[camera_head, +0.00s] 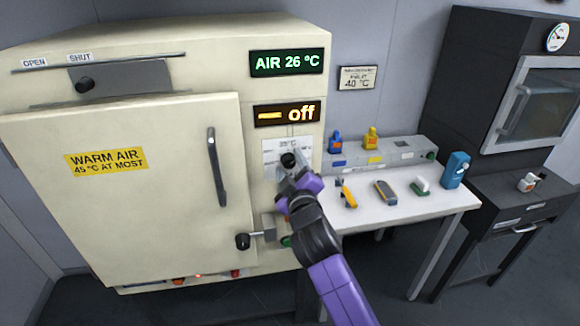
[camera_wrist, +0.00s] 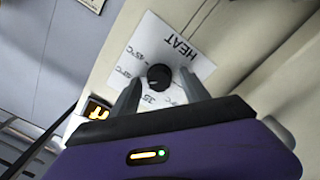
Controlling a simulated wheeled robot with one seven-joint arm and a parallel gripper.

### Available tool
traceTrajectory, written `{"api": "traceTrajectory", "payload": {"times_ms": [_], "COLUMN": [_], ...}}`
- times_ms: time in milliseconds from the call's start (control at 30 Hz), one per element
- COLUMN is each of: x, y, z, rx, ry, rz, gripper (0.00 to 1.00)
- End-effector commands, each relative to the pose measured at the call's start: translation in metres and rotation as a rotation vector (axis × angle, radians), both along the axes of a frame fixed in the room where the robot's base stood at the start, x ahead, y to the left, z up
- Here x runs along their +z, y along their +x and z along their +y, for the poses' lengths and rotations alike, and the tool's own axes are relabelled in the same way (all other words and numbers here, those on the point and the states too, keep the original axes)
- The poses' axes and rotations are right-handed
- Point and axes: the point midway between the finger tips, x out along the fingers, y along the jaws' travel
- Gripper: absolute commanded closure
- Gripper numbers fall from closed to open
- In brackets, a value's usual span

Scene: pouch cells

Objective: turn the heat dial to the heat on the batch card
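The heat dial (camera_wrist: 158,77) is a round black knob on a white plate marked HEAT (camera_wrist: 186,45), with temperature marks around it, upside down in the wrist view. I cannot tell which mark it points to. In the head view the dial (camera_head: 289,159) is on the cream cabinet's right front. My gripper (camera_head: 293,172) is at the dial. In the wrist view its two fingers stand apart, one on each side of the knob; I cannot tell whether they touch it. The batch card (camera_head: 357,78) on the wall reads 40 °C; its smaller text is unclear.
The cream cabinet's door (camera_head: 130,190) is shut, with a black handle (camera_head: 216,168). Its displays read AIR 26 °C (camera_head: 286,62) and off (camera_head: 287,113). A white table (camera_head: 400,220) with small tools stands right, beside a dark oven (camera_head: 535,100).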

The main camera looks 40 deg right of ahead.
Motion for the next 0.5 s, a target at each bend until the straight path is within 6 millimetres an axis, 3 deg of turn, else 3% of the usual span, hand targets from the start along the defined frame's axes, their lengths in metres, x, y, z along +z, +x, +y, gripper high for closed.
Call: {"api": "traceTrajectory", "payload": {"times_ms": [233,500], "x": [-0.002,-0.002], "y": [-0.010,-0.046], "z": [0.007,0.031], "rx": [0.000,0.001], "ry": [0.002,0.001], "rz": [0.001,0.000], "gripper": [0.46,0.46]}}
